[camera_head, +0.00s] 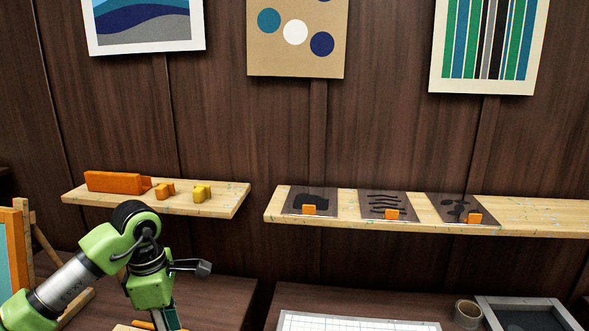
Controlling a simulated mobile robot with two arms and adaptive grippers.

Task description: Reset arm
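My green and grey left arm (88,262) comes in from the lower left and bends at a black joint, with its wrist pointing down over the table. The lower part of my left gripper (164,318) is cut off by the bottom edge, so its fingertips and anything in them are hidden. My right arm and gripper are not in view.
The left wall shelf (225,200) holds an orange block (115,182) and small orange and yellow pieces. The right shelf (535,215) holds three dark patterned plates (385,205) with orange tabs. Below are a white gridded board (345,323), a tape roll (467,313) and a framed screen (530,318).

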